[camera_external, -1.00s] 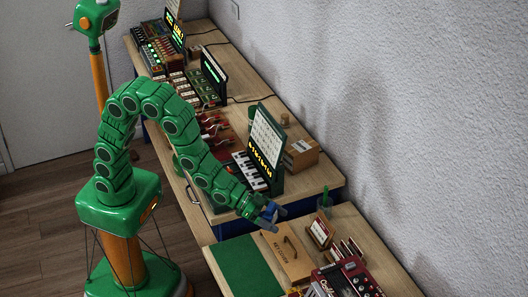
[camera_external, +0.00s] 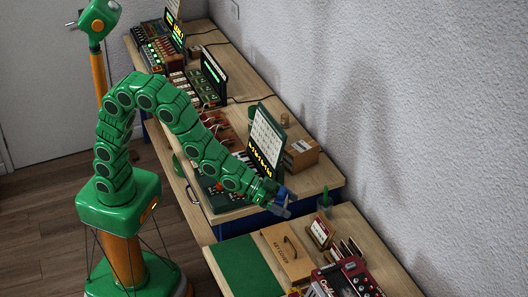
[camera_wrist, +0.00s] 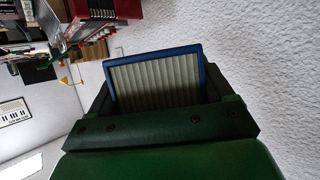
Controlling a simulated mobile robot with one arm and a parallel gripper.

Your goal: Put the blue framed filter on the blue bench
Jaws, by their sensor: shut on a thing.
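The blue framed filter (camera_wrist: 155,62) fills the middle of the wrist view, with pale pleats inside a blue frame. My gripper (camera_wrist: 158,88) is shut on it, with a dark jaw at each side. In the external view my gripper (camera_external: 283,203) is by the near right end of the bench with the blue side (camera_external: 250,222), in front of the gap between the two benches. A small blue part of the filter (camera_external: 287,194) shows at its tip. The bench's wooden top carries instruments, and my arm hides part of it.
The nearer wooden bench holds a green mat (camera_external: 245,266), a wooden cover with a handle (camera_external: 287,250), small framed cards (camera_external: 321,232) and a red device (camera_external: 346,278). A keyboard unit with an upright panel (camera_external: 266,140) and a wooden box (camera_external: 301,154) stand beyond my gripper. The wall is at right.

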